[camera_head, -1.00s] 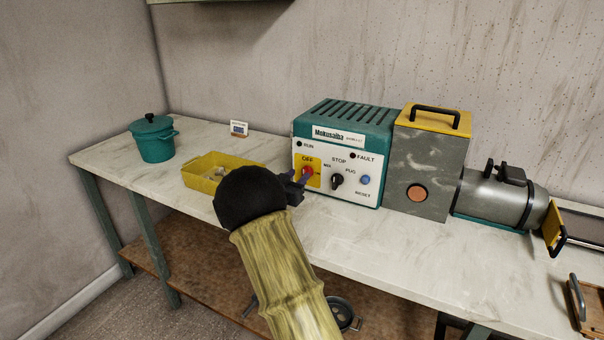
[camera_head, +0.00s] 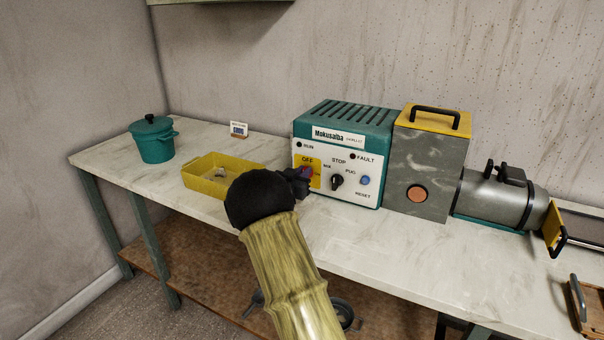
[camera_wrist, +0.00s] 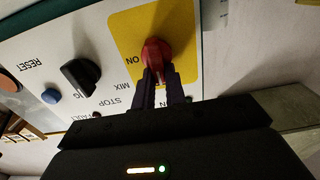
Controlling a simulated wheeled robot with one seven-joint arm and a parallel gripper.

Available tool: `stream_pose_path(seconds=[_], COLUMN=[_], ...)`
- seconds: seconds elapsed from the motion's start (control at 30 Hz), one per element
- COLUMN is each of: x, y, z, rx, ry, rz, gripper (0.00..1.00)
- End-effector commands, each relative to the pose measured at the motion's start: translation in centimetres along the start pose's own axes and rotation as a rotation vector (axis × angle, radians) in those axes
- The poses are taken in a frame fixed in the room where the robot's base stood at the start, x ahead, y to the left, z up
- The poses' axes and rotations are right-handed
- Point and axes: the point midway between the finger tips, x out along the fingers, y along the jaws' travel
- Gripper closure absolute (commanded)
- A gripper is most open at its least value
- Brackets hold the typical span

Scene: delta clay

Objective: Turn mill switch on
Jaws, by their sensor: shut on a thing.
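The mill's control box (camera_head: 345,130) is teal with a white front panel and stands on the bench. Its red switch knob (camera_wrist: 155,52) sits on a yellow plate (camera_wrist: 180,20), which reads OFF above the knob in the head view. My gripper (camera_wrist: 158,78) is shut on the red knob, one dark purple finger on each side. In the head view my gripper (camera_head: 306,175) reaches the panel from the front left and covers most of the knob. ON is lettered beside the knob in the wrist view.
A black selector (camera_head: 337,181) and a blue reset button (camera_head: 365,180) are right of the knob. The grey mill housing (camera_head: 430,165) stands right of the box. A yellow tray (camera_head: 195,184) and teal pot (camera_head: 155,148) are to the left.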

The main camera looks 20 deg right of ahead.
Motion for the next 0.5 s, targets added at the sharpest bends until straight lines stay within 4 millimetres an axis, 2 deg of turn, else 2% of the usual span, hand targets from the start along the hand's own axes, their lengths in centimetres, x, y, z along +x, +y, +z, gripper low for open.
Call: stream_pose_path(seconds=[0.27, 0.5], x=[0.01, 0.03], y=[0.11, 0.37], z=[0.05, 0.25], rx=[0.056, 0.19], ry=[0.001, 0.002], rz=[0.0, 0.0], gripper=[1.0, 1.0])
